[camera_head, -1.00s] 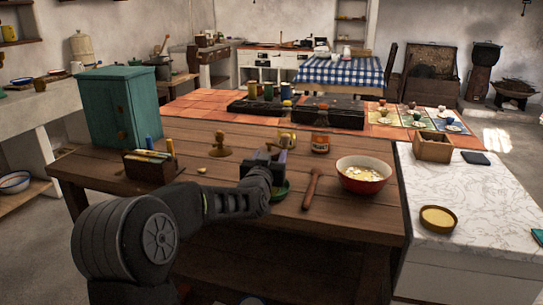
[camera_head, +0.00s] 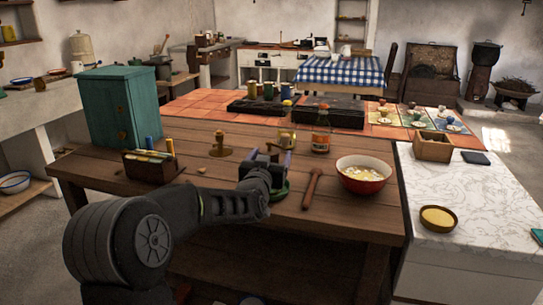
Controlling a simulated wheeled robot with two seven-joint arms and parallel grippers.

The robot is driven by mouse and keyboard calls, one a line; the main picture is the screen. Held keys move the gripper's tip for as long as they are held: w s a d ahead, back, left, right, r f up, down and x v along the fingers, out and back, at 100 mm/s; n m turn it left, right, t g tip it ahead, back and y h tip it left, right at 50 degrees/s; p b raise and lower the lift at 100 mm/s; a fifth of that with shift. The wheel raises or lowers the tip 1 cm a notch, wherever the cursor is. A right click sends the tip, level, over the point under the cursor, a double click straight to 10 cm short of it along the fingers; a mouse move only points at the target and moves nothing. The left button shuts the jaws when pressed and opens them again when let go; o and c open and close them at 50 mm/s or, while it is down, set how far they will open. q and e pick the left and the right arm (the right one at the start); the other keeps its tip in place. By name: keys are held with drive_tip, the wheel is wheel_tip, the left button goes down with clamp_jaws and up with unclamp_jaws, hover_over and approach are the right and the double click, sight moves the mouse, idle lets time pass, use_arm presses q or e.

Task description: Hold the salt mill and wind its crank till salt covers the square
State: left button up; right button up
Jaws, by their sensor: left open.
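My left gripper (camera_head: 267,160) is over the wooden table, in front of a small brass-coloured pot-like thing (camera_head: 287,139). It is open, and I see nothing between its fingers. A brass-coloured piece with a round foot and upright stem (camera_head: 221,149) stands to its left. I cannot tell which of these, if either, is the salt mill, and no crank shows clearly. A green dish (camera_head: 283,190) is partly hidden behind the gripper. I cannot make out the square to be salted. My right gripper is not in view.
A wooden holder (camera_head: 148,168) and teal cabinet (camera_head: 122,108) are at left. The table's (camera_head: 355,223) front edge is near my arm.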

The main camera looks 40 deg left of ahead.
use_arm(q)
drive_tip(key=v, duration=0.7)
drive_tip(key=shift+w, duration=0.1)
drive_tip(key=shift+a, duration=0.1)
